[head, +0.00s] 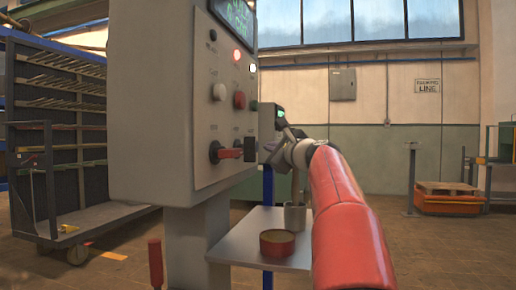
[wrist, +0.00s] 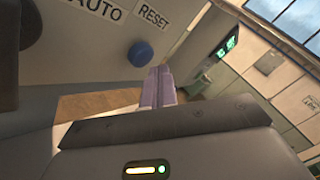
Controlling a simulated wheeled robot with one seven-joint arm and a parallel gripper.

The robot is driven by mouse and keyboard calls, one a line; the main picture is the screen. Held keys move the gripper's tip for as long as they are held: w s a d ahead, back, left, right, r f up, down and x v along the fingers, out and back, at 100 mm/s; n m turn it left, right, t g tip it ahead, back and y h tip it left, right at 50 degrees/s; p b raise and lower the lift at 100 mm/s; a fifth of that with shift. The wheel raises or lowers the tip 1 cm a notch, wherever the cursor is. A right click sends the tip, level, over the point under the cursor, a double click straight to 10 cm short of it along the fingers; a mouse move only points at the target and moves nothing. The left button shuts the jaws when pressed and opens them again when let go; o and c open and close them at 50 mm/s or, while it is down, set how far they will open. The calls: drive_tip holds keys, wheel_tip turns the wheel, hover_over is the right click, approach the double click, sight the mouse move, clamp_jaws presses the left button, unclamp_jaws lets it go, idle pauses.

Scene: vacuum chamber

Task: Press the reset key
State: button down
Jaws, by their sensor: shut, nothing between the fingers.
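The blue round button (wrist: 140,53) sits on the grey panel in the wrist view, just below a label reading RESET (wrist: 155,16). My gripper (wrist: 159,72) is shut and empty, with its pale purple fingertips just below and right of the button. The fingertips look apart from the button in the picture; the depth gap is hard to judge. In the head view my gripper (head: 267,147) is at the right edge of the control cabinet (head: 150,100). I cannot make out the blue button in the head view.
Below is a shelf (head: 233,250) with a red round tin (head: 277,243) and a metal cup (head: 295,217).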

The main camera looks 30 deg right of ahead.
drive_tip(key=shift+a, duration=0.1)
idle(0.5)
drive_tip(key=shift+w+a, duration=0.2)
drive_tip(key=shift+w, duration=0.1)
drive_tip(key=shift+w+a, duration=0.4)
drive_tip(key=shift+w, duration=0.05)
idle(1.0)
drive_tip(key=shift+s+d, duration=0.6)
drive_tip(key=shift+s, duration=0.15)
drive_tip(key=s+d, duration=0.3)
drive_tip(key=shift+s+d+b, duration=0.15)
drive_tip(key=shift+s+b, duration=0.2)
drive_tip(key=shift+s, duration=0.05)
idle(0.9)
